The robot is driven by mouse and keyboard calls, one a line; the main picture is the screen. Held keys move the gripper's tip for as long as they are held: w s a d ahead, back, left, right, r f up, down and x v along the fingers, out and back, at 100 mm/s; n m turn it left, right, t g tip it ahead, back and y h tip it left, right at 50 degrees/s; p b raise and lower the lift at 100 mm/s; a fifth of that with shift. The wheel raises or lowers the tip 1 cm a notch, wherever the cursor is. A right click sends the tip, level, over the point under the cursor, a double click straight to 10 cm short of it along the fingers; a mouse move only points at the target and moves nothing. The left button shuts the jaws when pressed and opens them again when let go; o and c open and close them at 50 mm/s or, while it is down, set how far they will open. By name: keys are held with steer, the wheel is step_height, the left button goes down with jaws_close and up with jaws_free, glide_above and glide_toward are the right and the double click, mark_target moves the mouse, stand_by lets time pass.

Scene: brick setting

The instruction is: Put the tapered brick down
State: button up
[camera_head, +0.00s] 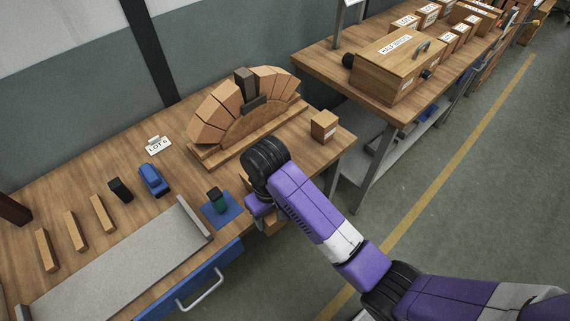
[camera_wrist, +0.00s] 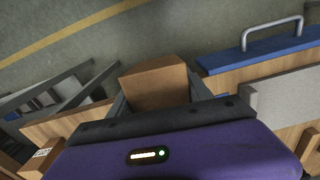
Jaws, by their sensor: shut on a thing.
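My gripper (camera_wrist: 158,95) is shut on the tapered brick (camera_wrist: 155,84), a plain orange-brown block seen between the two fingers in the wrist view. In the head view my gripper (camera_head: 262,210) is at the workbench's front edge, right of the blue mat. Only a little of the held brick (camera_head: 273,222) shows there, the rest hidden behind my arm. The wrist view shows floor beyond the brick, and I cannot see it touching any surface. An arch of tapered bricks (camera_head: 207,119) stands on a wooden support (camera_head: 240,128) at the back of the workbench (camera_head: 180,220).
A small wooden box (camera_head: 323,126) stands at the bench's right end. A green-and-black item stands on the blue mat (camera_head: 232,216). Left are a grey slab (camera_head: 120,270), a blue tool (camera_head: 152,180) and wooden strips (camera_head: 76,231). A blue drawer (camera_head: 170,300) is in front.

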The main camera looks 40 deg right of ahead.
steer(key=shift+w+a+r+p, duration=0.2)
steer(key=shift+r+p, duration=0.15)
steer(key=shift+r, duration=0.3)
steer(key=shift+w+a+r+p, duration=0.1)
steer(key=shift+w+r+p, duration=0.1)
steer(key=shift+r+p, duration=0.3)
steer(key=shift+w+a+r+p, duration=0.1)
steer(key=shift+w+r+p, duration=0.1)
steer(key=shift+r, duration=0.25)
steer(key=shift+w+r+p, duration=0.2)
steer(key=shift+r, duration=0.25)
steer(key=shift+w+a+r, duration=0.1)
steer(key=shift+w+r, duration=0.4)
steer(key=shift+s+a+f, duration=0.1)
steer(key=shift+s+a, duration=0.05)
